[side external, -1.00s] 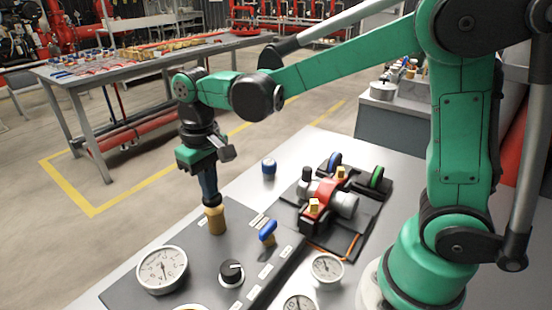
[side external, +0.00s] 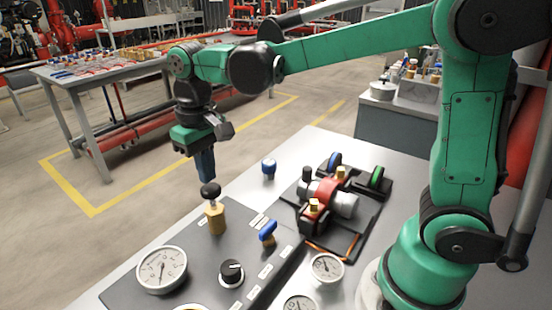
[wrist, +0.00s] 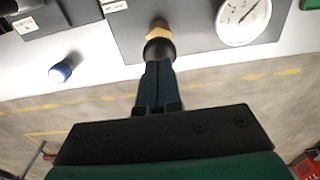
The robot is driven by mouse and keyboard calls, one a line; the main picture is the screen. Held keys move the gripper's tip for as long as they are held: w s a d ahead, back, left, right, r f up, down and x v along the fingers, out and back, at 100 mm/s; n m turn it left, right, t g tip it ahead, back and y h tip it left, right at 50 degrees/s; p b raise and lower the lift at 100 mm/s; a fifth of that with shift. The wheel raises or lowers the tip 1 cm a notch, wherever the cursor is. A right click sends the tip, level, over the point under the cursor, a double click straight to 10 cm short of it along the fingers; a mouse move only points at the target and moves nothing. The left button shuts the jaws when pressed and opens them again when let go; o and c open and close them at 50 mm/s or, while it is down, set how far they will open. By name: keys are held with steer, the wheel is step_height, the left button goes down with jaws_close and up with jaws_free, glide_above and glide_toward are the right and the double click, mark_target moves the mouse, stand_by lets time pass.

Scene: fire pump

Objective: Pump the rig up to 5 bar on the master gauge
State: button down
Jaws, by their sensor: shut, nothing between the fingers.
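The hand pump has a brass body (side external: 216,219) on the dark panel, with a thin rod and a round black knob (side external: 210,190) standing raised above it. My gripper (side external: 207,180) is shut and empty, pointing down just over the knob; I cannot tell whether it touches. In the wrist view the shut fingers (wrist: 157,64) overlap the black knob (wrist: 158,49), with the brass body (wrist: 158,30) beyond. I cannot tell which gauge is the master.
A black rotary knob (side external: 231,273) and a blue-handled valve (side external: 268,233) are on the panel. Smaller gauges (side external: 327,268) stand to the right. A red and silver pump unit (side external: 328,198) and a blue-capped piece (side external: 269,168) sit behind. Space left of my gripper is clear.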

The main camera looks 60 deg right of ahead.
mark_target(209, 187)
steer(key=shift+f, duration=0.1)
stand_by(0.3)
steer(key=shift+f, duration=1.7)
steer(key=shift+r, duration=1.85)
step_height(209, 187, up, 7)
steer(key=s+d+f+t, duration=0.5)
steer(key=s+f+t, duration=0.2)
steer(key=shift+s+d+f, duration=0.2)
steer(key=shift+d+f, duration=0.05)
